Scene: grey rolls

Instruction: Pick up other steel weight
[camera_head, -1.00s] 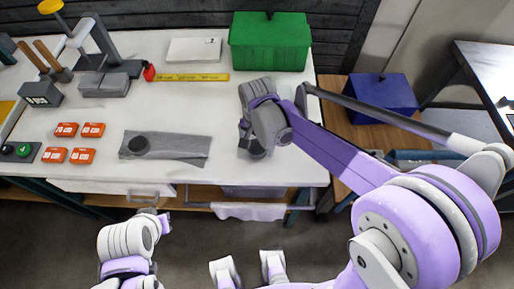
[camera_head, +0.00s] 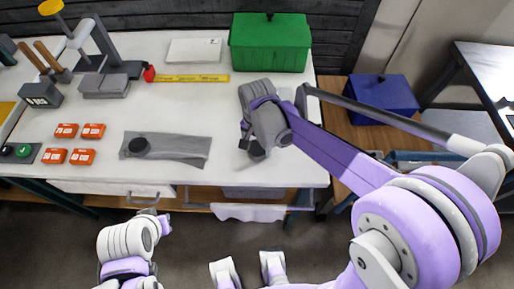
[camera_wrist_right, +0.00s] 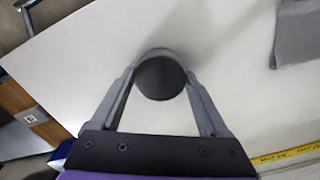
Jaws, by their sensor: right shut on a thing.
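My right gripper (camera_head: 250,141) is low over the right part of the white workbench. In the right wrist view the gripper (camera_wrist_right: 165,92) is shut on a dark round steel weight (camera_wrist_right: 161,75), with one finger on each side of it. In the head view this weight (camera_head: 257,152) shows only partly below my wrist. I cannot tell whether it touches the bench.
A green box (camera_head: 270,45) stands at the back right of the bench, with a yellow ruler (camera_head: 190,78) to its left. Several orange blocks (camera_head: 82,156) lie at the left. A blue box (camera_head: 380,92) is right of the bench. Bench between cloth and ruler is clear.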

